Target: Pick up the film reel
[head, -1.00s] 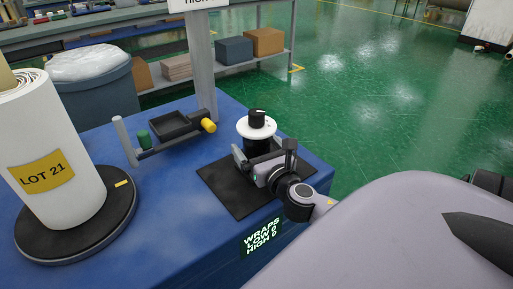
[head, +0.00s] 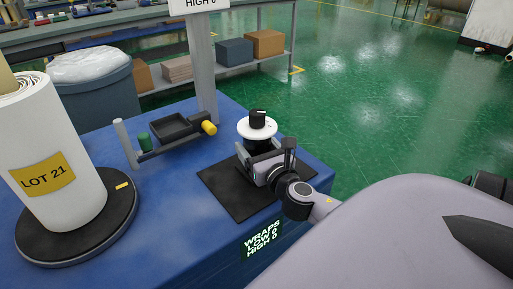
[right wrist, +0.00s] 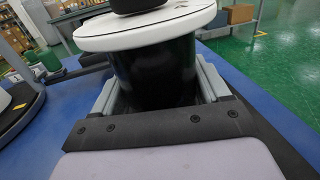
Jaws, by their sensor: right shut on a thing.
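The film reel (head: 258,128) has a white round flange, a black knob on top and a black wound body. It stands upright on the black mat (head: 232,200) on the blue table. My right gripper (head: 262,158) is shut on the reel's black body, below the flange. In the right wrist view the black body (right wrist: 155,75) sits between the two grey fingers (right wrist: 158,90), with the white flange (right wrist: 150,28) above them. The reel's lower end is hidden by the gripper. My left gripper is not in view.
A large white roll labelled LOT 21 (head: 58,160) stands on a black turntable (head: 120,208) at the left. A small rack with a black tray (head: 172,127) and a grey post (head: 202,70) stand behind the mat. Green floor lies open at the right.

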